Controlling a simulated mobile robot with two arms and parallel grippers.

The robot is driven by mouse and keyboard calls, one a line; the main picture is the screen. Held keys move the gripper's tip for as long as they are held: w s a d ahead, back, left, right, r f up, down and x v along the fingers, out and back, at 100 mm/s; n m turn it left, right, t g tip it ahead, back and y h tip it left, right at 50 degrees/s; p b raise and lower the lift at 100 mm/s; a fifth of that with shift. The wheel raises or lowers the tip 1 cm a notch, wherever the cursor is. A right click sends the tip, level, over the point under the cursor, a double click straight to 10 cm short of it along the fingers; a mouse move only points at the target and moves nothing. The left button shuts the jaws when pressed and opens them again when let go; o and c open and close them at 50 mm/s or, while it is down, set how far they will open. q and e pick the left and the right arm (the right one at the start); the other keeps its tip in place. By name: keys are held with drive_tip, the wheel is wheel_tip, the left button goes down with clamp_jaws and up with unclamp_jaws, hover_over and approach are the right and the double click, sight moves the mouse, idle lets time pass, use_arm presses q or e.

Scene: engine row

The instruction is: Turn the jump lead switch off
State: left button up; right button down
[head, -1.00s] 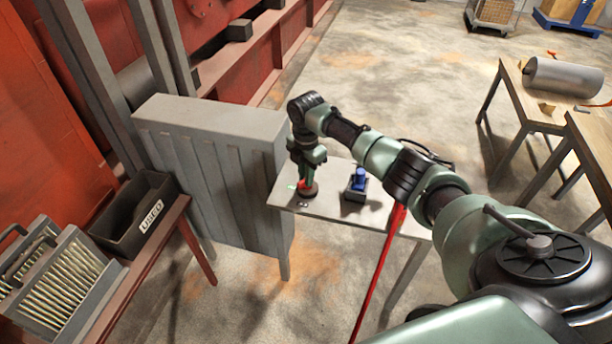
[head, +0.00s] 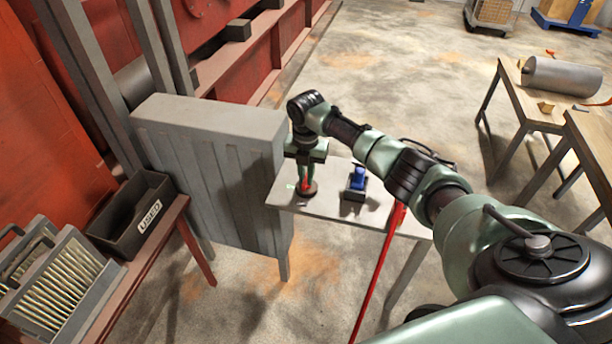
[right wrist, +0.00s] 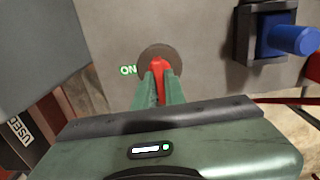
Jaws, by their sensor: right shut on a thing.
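The jump lead switch is a red key-like handle (right wrist: 158,66) on a round dark base (right wrist: 174,57), set on a light grey panel. In the head view its round base (head: 307,190) shows below my right gripper (head: 305,180). In the right wrist view the two green fingers of my right gripper (right wrist: 159,85) are shut on the red handle, one on each side. A glowing green "ON" label (right wrist: 128,70) is left of the base; the handle's end points up, not at the label. Part of the handle is hidden between the fingers. My left gripper is not in view.
A blue plug-like part in a dark holder (head: 355,183) stands right of the switch on the same panel (head: 330,206). A tall grey cabinet (head: 215,120) stands close on the left. A red cable or bar (head: 380,275) runs down in front. A "USED" bin (head: 125,220) is at left.

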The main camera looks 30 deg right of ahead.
sight(306, 178)
drive_tip(key=shift+r, duration=0.1)
drive_tip(key=c, duration=1.5)
unclamp_jaws()
wheel_tip(306, 178, up, 8)
drive_tip(key=shift+f+b, duration=0.1)
drive_tip(key=shift+b, duration=0.75)
